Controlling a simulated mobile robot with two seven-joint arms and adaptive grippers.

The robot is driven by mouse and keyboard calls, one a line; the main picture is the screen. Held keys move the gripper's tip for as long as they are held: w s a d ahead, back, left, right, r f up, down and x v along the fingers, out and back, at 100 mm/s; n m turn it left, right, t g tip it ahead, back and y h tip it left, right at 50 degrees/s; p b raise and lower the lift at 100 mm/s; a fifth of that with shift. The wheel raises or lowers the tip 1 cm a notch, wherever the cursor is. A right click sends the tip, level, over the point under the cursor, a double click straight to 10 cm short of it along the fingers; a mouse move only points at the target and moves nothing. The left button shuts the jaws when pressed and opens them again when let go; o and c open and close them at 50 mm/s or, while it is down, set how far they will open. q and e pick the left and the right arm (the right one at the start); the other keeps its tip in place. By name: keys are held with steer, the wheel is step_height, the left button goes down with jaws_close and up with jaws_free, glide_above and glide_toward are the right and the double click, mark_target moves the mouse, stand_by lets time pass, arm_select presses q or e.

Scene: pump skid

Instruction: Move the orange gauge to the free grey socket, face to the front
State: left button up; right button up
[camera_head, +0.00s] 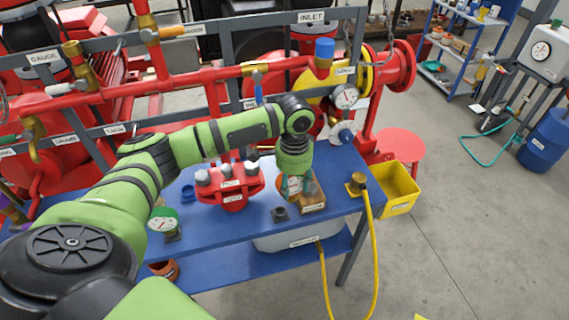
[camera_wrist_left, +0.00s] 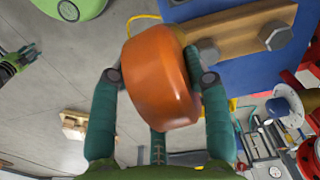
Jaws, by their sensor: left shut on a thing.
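The orange gauge (camera_head: 294,185) is in my left gripper (camera_head: 295,172), low over the blue table beside a wooden block (camera_head: 314,207). Its pale dial partly shows in the head view; fingers hide some of it. In the left wrist view, the gauge's rounded orange back (camera_wrist_left: 160,85) lies between both fingers of my left gripper (camera_wrist_left: 160,78), which is shut on it. A small dark grey socket (camera_head: 280,213) stands empty on the table, left of the wooden block. My right gripper (camera_wrist_left: 24,54) appears small at the left of the wrist view; its opening is unclear.
A green gauge (camera_head: 164,224) stands at the table's front left. A red manifold (camera_head: 232,187) with grey caps is left of my left gripper. The wooden block with grey bolts (camera_wrist_left: 240,30) is close to the gauge. A yellow hose (camera_head: 368,230) hangs at the right edge.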

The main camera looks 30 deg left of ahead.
mark_target(278, 179)
arm_select(q)
steer(key=shift+m, duration=0.8)
steer(key=a, duration=0.2)
steer(key=a+f+p, duration=0.1)
steer(key=a, duration=0.1)
steer(key=shift+s+a, duration=0.1)
steer(key=shift+a, duration=0.1)
steer(key=shift+d+f, duration=0.1)
steer(key=shift+f, duration=0.3)
step_height(278, 179, down, 6)
steer(key=b, duration=0.6)
steer(key=shift+r+b, duration=0.25)
steer(key=shift+b, duration=0.05)
arm_select(e)
steer(key=f, duration=0.3)
steer(key=a+f, duration=0.1)
steer(key=shift+s+f, duration=0.2)
steer(key=shift+s, duration=0.2)
steer(key=shift+a, duration=0.25)
steer(key=shift+r, duration=0.2)
arm_select(q)
steer(key=shift+p, duration=0.6)
arm_select(e)
steer(key=shift+r, duration=0.4)
